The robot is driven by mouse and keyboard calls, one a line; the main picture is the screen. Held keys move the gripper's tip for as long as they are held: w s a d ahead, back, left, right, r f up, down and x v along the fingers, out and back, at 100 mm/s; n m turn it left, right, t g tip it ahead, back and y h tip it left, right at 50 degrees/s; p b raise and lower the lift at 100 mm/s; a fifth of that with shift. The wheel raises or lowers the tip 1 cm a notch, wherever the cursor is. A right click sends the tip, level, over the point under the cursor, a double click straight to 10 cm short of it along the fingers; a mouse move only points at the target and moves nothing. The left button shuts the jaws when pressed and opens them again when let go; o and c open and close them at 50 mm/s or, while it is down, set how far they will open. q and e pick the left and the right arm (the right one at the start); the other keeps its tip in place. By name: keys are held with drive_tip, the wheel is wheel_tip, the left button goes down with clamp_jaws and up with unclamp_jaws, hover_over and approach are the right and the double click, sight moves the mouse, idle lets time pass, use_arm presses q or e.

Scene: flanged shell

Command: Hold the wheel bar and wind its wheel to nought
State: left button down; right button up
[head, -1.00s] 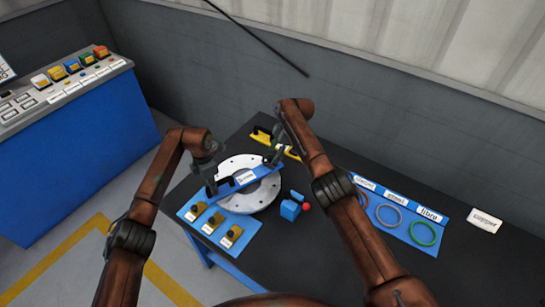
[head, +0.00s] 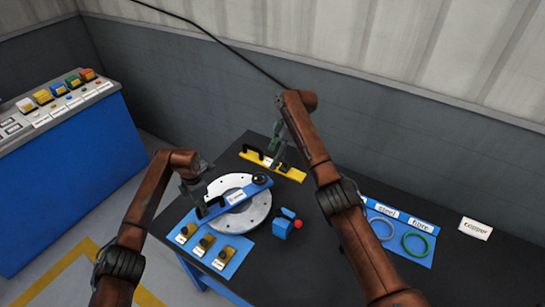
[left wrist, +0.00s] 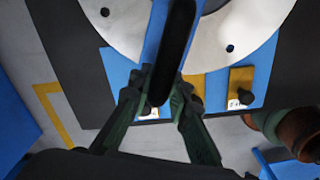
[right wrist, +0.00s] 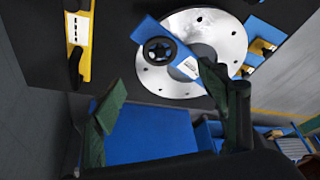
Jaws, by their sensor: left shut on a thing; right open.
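The wheel bar (head: 238,196) is blue, with a pale label, a black handle at its near left end and a small black wheel (head: 262,180) at its far right end. It lies across the pale round flange (head: 248,217); whether it touches it I cannot tell. My left gripper (head: 204,199) is shut on the bar's black handle, seen close in the left wrist view (left wrist: 174,50). My right gripper (head: 276,163) is open and empty. In the right wrist view the black wheel (right wrist: 160,50) shows beyond and between its fingers, apart from them. The wheel's reading is too small to tell.
A yellow bar (head: 290,173) with a black handle lies behind the flange. A blue block (head: 283,230) with a red knob stands at its right. A blue mat (head: 233,262) with yellow-and-black pieces lies in front. Rings on a labelled blue strip (head: 428,260) lie at the right.

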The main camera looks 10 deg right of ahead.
drive_tip(key=m+t+h, duration=0.3)
drive_tip(key=m, duration=0.9)
approach(260, 177)
drive_tip(key=x, duration=0.8)
drive_tip(key=shift+s+a, duration=0.1)
drive_tip(key=shift+s, duration=0.1)
